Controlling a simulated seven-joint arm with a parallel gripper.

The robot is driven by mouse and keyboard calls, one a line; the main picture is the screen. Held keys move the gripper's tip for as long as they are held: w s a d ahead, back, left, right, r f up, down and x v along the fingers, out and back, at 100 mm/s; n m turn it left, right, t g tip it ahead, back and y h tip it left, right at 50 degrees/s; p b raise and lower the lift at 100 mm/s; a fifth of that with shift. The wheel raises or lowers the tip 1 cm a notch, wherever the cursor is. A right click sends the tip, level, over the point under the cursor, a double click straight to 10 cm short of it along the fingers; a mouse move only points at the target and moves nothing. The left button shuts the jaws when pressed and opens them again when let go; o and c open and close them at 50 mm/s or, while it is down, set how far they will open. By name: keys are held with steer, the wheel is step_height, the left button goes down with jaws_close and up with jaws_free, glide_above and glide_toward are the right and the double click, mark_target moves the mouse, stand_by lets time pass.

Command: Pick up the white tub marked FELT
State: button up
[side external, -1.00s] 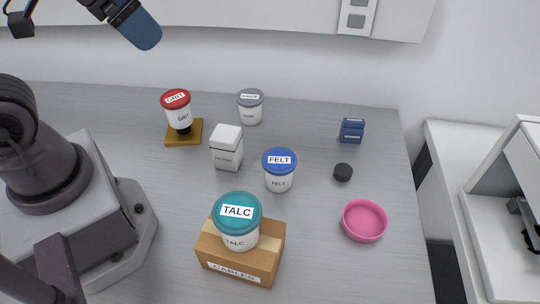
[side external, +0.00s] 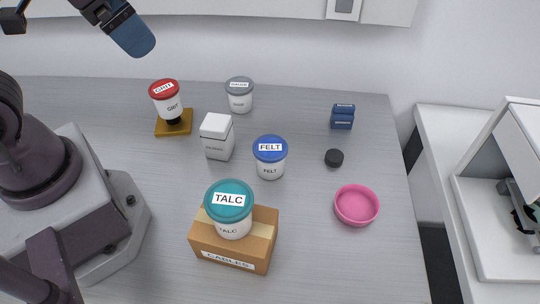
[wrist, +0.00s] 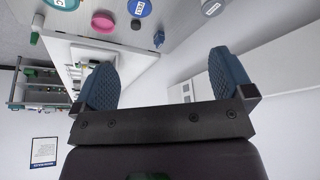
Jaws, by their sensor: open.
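The white tub marked FELT (side external: 270,165) has a blue lid and stands upright on the grey table, near the middle of the side external view. Its blue lid (wrist: 140,7) shows at the top edge of the wrist view, partly cut off. My gripper (wrist: 165,78) is open, with two blue ribbed fingers wide apart and nothing between them. In the side external view my gripper (side external: 132,36) is at the upper left, high above the table and well away from the FELT tub.
A white box (side external: 217,137) stands just left of the FELT tub. A teal-lidded TALC tub (side external: 232,228) sits on a cardboard box (side external: 262,240) in front. A red-lidded GRIT tub (side external: 167,103), grey-lidded tub (side external: 239,103), black puck (side external: 334,158), pink dish (side external: 357,206) and blue block (side external: 342,117) stand around.

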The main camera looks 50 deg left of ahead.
step_height(320, 180, down, 6)
steer(key=d+m+g+y, duration=0.1)
steer(key=m+g, duration=0.2)
steer(key=m+t, duration=1.2)
steer(key=m, duration=1.9)
glide_above(263, 152)
steer(key=s, duration=0.3)
step_height(263, 152, down, 14)
steer(key=f, duration=0.1)
steer(key=shift+y, duration=0.4)
step_height(263, 152, down, 6)
steer(key=shift+d, duration=0.15)
steer(key=x, duration=0.5)
steer(key=shift+f, duration=0.15)
steer(key=c, duration=0.8)
